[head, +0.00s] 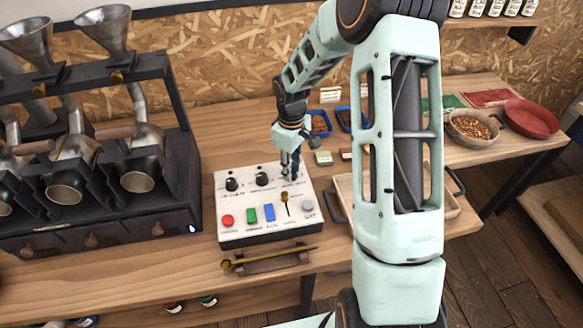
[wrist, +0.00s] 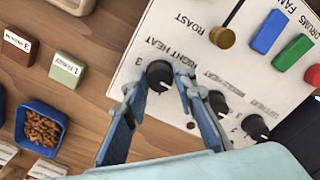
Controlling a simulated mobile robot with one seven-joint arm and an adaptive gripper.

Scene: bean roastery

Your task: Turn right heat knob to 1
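The right heat knob (wrist: 159,76) is black and round with a white pointer mark, under the printed words "RIGHT HEAT" in the wrist view. A printed 3 shows to its left. My gripper (wrist: 157,88) is open, with one finger on each side of this knob. Small gaps seem to show, and I cannot tell whether either finger touches it. In the head view my gripper (head: 289,172) points down at the back right of the white control panel (head: 235,208) and mostly hides this knob. Which number the pointer marks is unclear.
Two more black knobs, the middle one (head: 262,179) and the left one (head: 232,184), stand beside it. A brass lever (head: 285,197) and coloured buttons lie nearer the front. The roasting machine (head: 100,160) stands left. A blue bowl of beans (wrist: 42,125) lies beyond the panel.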

